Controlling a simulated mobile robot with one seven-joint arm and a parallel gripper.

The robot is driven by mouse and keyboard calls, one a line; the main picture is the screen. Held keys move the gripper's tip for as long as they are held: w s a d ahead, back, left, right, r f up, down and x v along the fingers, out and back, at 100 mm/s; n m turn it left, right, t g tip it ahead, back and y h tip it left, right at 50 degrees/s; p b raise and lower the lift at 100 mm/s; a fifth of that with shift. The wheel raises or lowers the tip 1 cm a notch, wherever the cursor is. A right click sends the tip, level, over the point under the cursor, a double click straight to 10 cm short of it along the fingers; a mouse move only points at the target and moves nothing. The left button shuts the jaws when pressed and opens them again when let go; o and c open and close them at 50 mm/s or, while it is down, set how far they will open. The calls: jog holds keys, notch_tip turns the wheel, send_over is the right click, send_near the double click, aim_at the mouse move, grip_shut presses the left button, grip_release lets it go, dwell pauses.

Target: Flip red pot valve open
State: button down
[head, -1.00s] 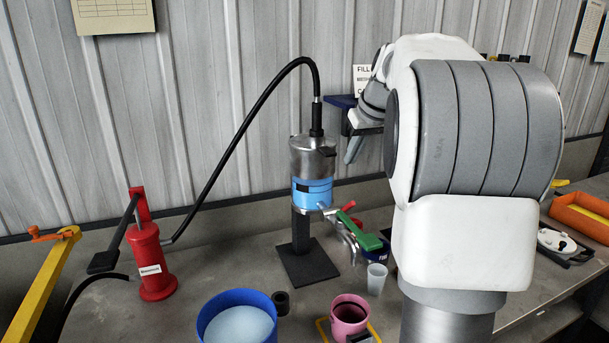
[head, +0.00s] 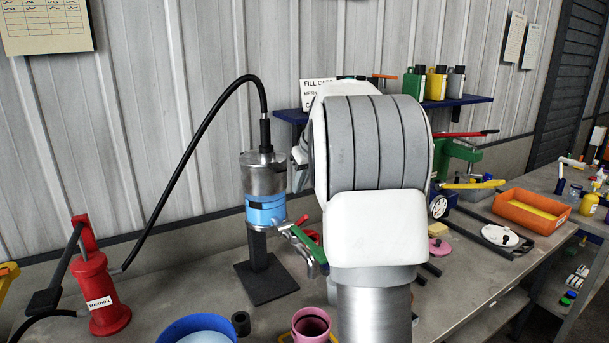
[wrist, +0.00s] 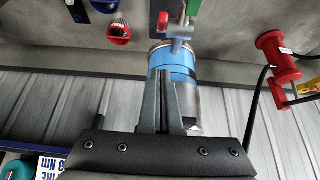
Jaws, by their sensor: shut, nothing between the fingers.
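The pot (head: 265,210) is a metal cylinder with a light blue band, on a black stand. In the wrist view its blue band (wrist: 176,62) lies just beyond my fingertips. Low on its front is a valve with a red handle (head: 309,233) and a green handle (head: 309,246). The wrist view also shows the red handle (wrist: 163,21) and the green handle (wrist: 193,7), both past the fingertips. My gripper (wrist: 164,74) is shut and empty, its fingers overlapping the pot in that view. I cannot tell if they touch it. My arm hides the gripper in the head view.
A black hose runs from the pot's top to a red pump (head: 96,290) at left. A blue tub (head: 205,328) and a pink cup (head: 312,323) stand in front. A blue shelf (head: 460,101) with jugs is behind. An orange tray (head: 532,210) is at right.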

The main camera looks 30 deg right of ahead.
aim_at(303, 216)
jog(key=x, duration=0.3)
jog(key=shift+f, duration=0.3)
jog(key=shift+s+f, duration=0.65)
jog(key=shift+s, duration=0.25)
jog(key=shift+s+a+f, duration=0.1)
jog(key=shift+s+f, duration=0.4)
jog(key=shift+f+b, duration=0.1)
jog(key=shift+b, duration=0.3)
jog(key=shift+s+f+b, duration=0.1)
jog(key=shift+f+b, duration=0.05)
jog(key=shift+b, duration=0.55)
jog(key=shift+t, duration=0.3)
